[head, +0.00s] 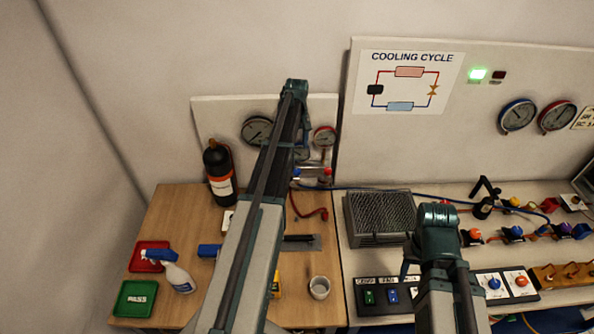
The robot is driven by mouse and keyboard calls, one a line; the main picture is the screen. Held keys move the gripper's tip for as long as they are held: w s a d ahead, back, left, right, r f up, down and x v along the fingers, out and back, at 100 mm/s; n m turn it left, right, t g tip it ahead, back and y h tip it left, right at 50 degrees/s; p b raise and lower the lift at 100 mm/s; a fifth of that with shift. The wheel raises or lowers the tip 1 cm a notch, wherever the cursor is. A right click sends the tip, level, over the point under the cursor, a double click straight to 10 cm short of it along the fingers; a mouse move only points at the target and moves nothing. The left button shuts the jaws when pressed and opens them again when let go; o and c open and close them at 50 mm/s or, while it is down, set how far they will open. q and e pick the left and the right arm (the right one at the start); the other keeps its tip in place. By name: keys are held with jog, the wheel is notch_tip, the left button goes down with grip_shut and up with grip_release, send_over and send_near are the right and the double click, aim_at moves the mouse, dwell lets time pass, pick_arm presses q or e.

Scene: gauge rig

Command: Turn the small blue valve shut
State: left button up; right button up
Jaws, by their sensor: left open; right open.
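Several blue knobs show, and I cannot tell which is the task's small blue valve. One blue knob (296,172) sits on the gauge manifold, beside my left arm and partly hidden by it; a red knob (327,171) is to its right. Another blue knob (513,232) is on the pipe row at the right, and a blue knob (494,284) is on the white front plate. My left arm rises across the wooden table, and my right arm rises in front of the right bench. I make out no fingertips of either gripper; both are hidden behind the arms.
A black bottle (219,172), a spray bottle (175,272), a red tray (150,256) and a green PASS tray (136,298) stand on the left table. A white cup (319,287) is near its front. A grey mesh box (380,217) stands on the right bench.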

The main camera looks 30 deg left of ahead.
aim_at(297, 170)
pick_arm(q)
notch_tip(297, 170, down, 12)
jog(key=b, duration=1)
jog(key=shift+r+b, duration=0.25)
jog(key=shift+b, duration=0.05)
grip_shut()
